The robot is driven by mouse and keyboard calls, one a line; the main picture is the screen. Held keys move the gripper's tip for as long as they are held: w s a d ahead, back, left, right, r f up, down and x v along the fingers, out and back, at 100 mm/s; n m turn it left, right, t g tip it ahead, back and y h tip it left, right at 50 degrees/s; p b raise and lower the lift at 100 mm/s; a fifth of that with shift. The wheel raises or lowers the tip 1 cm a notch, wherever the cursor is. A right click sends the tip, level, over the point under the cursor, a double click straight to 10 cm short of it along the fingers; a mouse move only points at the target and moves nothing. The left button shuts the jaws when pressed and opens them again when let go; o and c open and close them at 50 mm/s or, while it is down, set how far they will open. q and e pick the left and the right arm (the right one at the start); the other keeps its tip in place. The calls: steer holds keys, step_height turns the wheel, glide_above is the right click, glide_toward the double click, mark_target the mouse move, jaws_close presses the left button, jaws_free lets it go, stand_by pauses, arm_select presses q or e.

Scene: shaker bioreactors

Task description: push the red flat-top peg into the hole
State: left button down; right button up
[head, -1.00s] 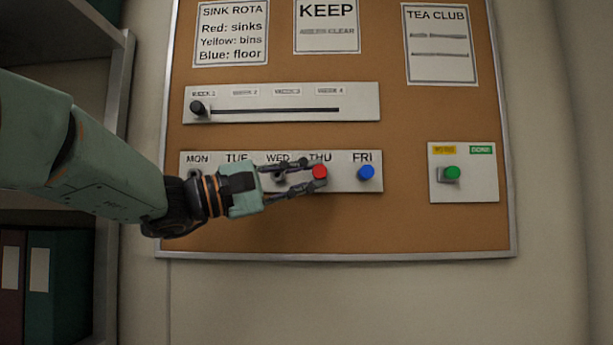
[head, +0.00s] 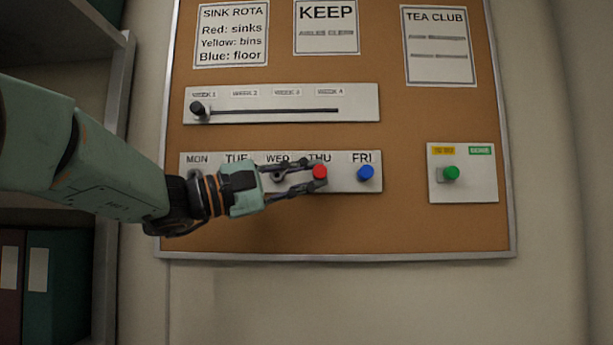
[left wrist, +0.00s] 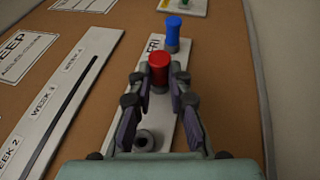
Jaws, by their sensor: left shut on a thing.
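The red flat-top peg (head: 319,172) is at the THU place of the white day strip (head: 220,184). In the left wrist view the red peg (left wrist: 159,70) stands between the tips of my left gripper (left wrist: 160,84). My left gripper (head: 318,174) is shut on the red peg, one finger above and one below it. A dark ring-shaped hole (left wrist: 148,140) shows on the strip under the gripper, at the WED place. How deep the red peg sits is hidden by the fingers. My right gripper is not in view.
A blue peg (head: 366,172) stands at FRI, close right of the fingers. A slider panel (head: 281,117) with a black knob (head: 198,108) lies above. A panel with a green knob (head: 452,173) is farther right. The cork below the strip is clear.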

arm_select(q)
steer(key=shift+w, duration=0.35)
steer(key=c, duration=1.2)
jaws_free()
steer(key=shift+a, duration=0.1)
steer(key=v, duration=1.1)
steer(key=shift+s+a+f, duration=0.1)
steer(key=shift+s+a, duration=0.05)
steer(key=shift+a, duration=0.2)
